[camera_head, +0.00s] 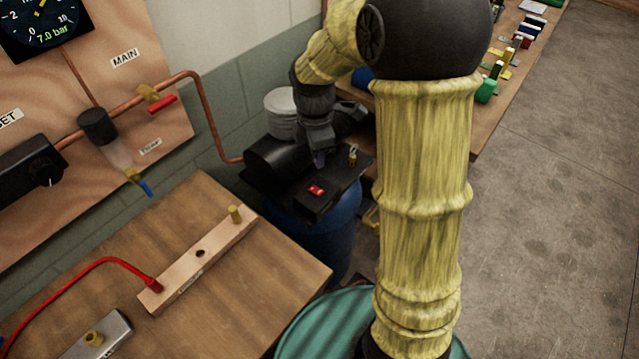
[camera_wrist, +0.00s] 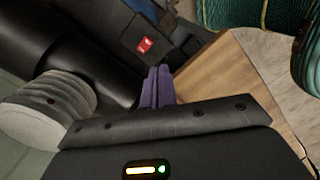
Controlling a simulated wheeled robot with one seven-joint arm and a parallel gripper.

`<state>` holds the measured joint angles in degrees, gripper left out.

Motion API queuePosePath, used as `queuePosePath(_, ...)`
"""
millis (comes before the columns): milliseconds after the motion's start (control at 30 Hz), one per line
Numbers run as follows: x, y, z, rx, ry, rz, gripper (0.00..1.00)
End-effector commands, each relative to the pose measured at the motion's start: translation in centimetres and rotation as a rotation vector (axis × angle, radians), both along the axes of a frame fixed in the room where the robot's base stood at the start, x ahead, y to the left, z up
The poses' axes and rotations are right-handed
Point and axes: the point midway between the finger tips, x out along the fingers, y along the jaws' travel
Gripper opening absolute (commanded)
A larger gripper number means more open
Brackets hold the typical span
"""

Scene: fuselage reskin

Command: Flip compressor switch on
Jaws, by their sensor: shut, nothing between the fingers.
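The compressor switch is a small red rocker (camera_head: 316,190) on a black box on top of the compressor (camera_head: 275,165). It also shows in the wrist view (camera_wrist: 145,45), in a dark panel just beyond my fingertips. I cannot tell which way it is set. My gripper (camera_head: 319,158) is shut and empty, its purple fingers (camera_wrist: 158,80) pressed together. It hangs over the compressor top, behind the switch in the head view. In the wrist view a gap seems to remain between the fingertips and the switch.
A wooden bench (camera_head: 225,285) with a bar and red hose stands at left. A wall board (camera_head: 100,75) carries a copper pipe, a red-handled valve (camera_head: 162,104) and a gauge (camera_head: 40,20) reading 7.0 bar. A brass fitting (camera_head: 352,155) stands right of my gripper. Floor at right is clear.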

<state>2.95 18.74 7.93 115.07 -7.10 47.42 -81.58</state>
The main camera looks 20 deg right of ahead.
Motion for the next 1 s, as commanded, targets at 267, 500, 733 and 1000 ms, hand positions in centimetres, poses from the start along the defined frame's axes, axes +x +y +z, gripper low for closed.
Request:
queuePosePath(267,3.6,0.1,0.1,0.005,0.104,0.507,0.0)
queuePosePath(500,4.1,0.1,0.2,0.011,0.124,0.612,0.0)
queuePosePath(733,4.1,0.1,0.2,0.01,0.124,0.609,0.0)
queuePosePath(1000,3.8,-0.1,-2.2,0.011,0.127,0.609,0.0)
